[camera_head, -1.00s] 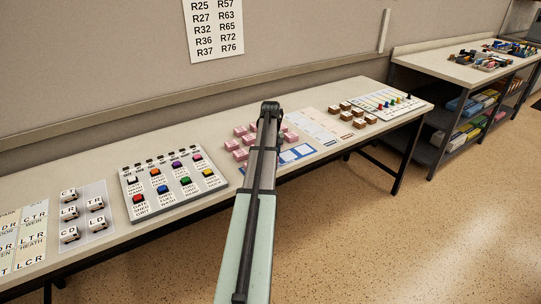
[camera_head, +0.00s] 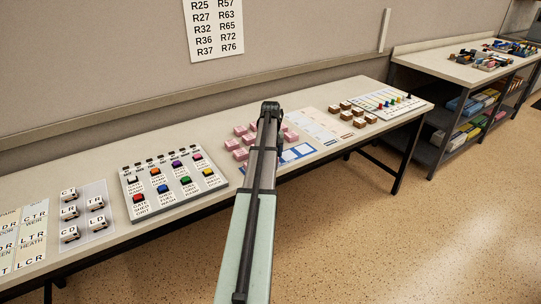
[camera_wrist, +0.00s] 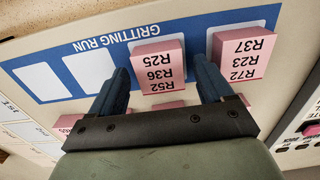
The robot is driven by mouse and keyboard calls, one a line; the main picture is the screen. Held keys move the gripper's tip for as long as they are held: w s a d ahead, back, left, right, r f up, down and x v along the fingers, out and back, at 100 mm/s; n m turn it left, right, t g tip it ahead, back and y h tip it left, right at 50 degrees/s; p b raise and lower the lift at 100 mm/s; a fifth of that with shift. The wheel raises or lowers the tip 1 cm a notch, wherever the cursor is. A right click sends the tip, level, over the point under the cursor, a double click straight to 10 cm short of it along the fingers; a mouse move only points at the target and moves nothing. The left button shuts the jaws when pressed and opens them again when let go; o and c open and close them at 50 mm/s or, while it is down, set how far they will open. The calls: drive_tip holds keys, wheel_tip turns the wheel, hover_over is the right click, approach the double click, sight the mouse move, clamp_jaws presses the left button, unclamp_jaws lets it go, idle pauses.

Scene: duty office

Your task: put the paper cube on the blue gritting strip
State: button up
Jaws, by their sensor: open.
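The blue gritting strip (camera_wrist: 109,50), lettered "GRITTING RUN", lies on the table with white slots in the wrist view. It also shows beside my arm in the head view (camera_head: 287,158). A pink paper cube (camera_wrist: 158,73) marked R25, R36, R52 appears to stand on the strip. My gripper (camera_wrist: 162,82) is open, with its fingers apart on either side of this cube; I cannot tell whether they touch it. A second pink cube (camera_wrist: 243,60) marked R37, R23, R72 appears on the strip beyond the right finger. In the head view my arm hides the gripper.
More pink cubes (camera_head: 240,153) stand on the table (camera_head: 85,168) near the strip. A grey button panel (camera_head: 172,185) is to the left. Brown cubes (camera_head: 358,113) and a pegged board (camera_head: 386,103) are to the right. The strip's left slots (camera_wrist: 88,73) are clear.

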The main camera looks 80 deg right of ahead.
wheel_tip(320, 180, up, 12)
idle(0.6)
